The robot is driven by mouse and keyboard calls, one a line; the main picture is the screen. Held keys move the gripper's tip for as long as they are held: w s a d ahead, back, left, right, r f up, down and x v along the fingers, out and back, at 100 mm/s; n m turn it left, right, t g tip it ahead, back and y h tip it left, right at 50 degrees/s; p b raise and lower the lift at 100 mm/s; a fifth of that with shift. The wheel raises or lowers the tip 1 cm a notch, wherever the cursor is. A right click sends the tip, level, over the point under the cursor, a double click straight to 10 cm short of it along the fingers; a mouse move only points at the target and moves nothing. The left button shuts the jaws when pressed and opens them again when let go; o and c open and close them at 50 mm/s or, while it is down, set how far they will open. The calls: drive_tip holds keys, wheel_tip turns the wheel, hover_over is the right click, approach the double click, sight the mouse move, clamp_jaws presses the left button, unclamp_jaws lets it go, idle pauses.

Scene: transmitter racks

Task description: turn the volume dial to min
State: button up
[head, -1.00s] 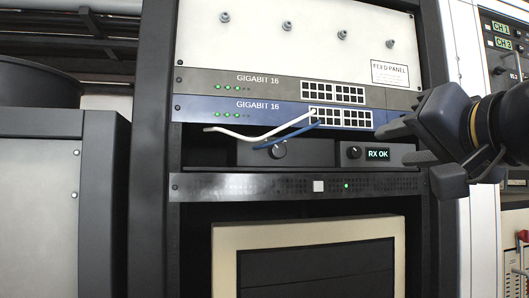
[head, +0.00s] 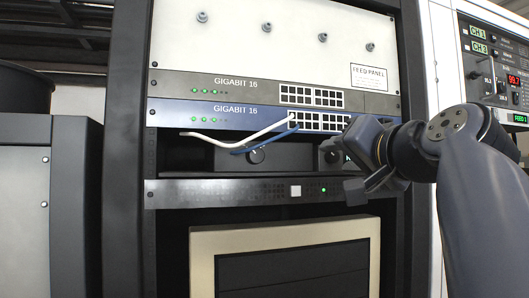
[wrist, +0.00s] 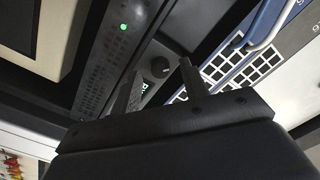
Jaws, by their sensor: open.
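A small round dark dial (head: 332,157) sits on the receiver unit with the green display, in the slot below the blue switch. It also shows in the wrist view (wrist: 160,67), between my finger tips in the picture. My gripper (head: 338,167) is open and empty in front of that unit, its fingers pointing at the panel. In the head view it covers most of the green display. No volume label is readable on either one, nor can I tell the dial's setting.
A white cable (head: 240,139) and a blue cable (head: 265,144) hang from the blue switch (head: 180,115) in front of the left box. A vented strip (head: 230,192) with a white button and green light runs below. A beige-framed monitor (head: 200,270) stands lower.

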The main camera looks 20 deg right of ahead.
drive_tip(key=shift+w, duration=0.45)
drive_tip(key=shift+c, duration=0.4)
